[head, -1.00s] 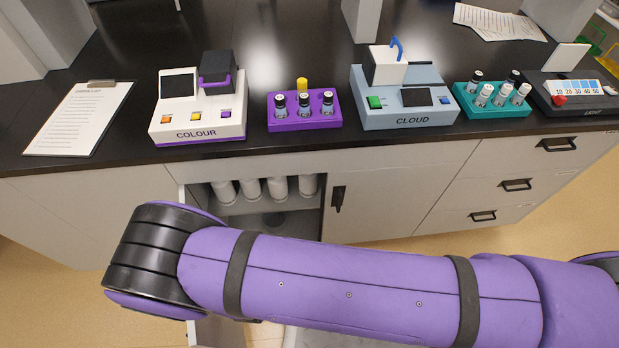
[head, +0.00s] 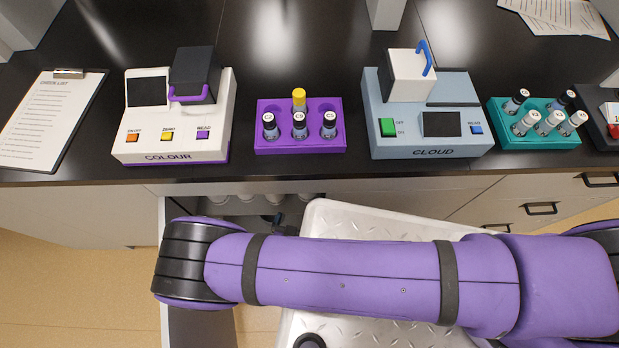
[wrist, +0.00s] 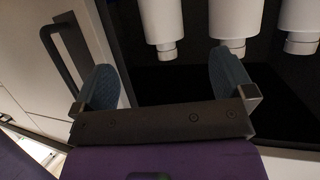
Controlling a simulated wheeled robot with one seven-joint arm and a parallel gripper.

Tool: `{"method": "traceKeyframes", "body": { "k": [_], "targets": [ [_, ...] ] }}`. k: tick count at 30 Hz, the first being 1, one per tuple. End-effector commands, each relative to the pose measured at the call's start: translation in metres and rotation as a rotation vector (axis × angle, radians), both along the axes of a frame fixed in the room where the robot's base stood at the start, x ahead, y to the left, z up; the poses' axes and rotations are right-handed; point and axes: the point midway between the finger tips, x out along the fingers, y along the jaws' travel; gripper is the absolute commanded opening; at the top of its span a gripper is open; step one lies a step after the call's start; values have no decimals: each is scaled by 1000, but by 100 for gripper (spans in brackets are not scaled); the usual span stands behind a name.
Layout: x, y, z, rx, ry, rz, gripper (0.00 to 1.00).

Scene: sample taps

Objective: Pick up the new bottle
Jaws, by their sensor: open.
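Several white bottles (head: 247,198) stand in the open cupboard under the counter, mostly hidden by the counter edge and my arm in the head view. In the wrist view, three white bottles (wrist: 235,20) show at the top, their narrow ends pointing down the picture; their upper parts are cut off. I cannot tell which bottle is the new one. My gripper (wrist: 163,66) is open and empty, its two fingers apart from the bottles and below them in the picture.
The counter holds a COLOUR device (head: 175,120), a purple vial rack (head: 330,145), a CLOUD device (head: 425,115), a teal vial rack (head: 540,138) and a clipboard (head: 50,120). A dark cupboard handle (wrist: 58,55) is left of my gripper in the wrist view. The cupboard interior is dark.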

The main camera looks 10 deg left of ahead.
Motion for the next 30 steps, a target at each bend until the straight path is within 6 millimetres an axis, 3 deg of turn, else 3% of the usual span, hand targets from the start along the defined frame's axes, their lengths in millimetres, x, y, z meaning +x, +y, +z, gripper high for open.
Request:
{"method": "traceKeyframes", "body": {
  "k": [15,25,30],
  "targets": [
    [88,-2,0,0,-1,-1,100],
    [112,-2,0,0,-1,-1,100],
    [136,-3,-8,-1,-1,-1,100]
  ]
}}
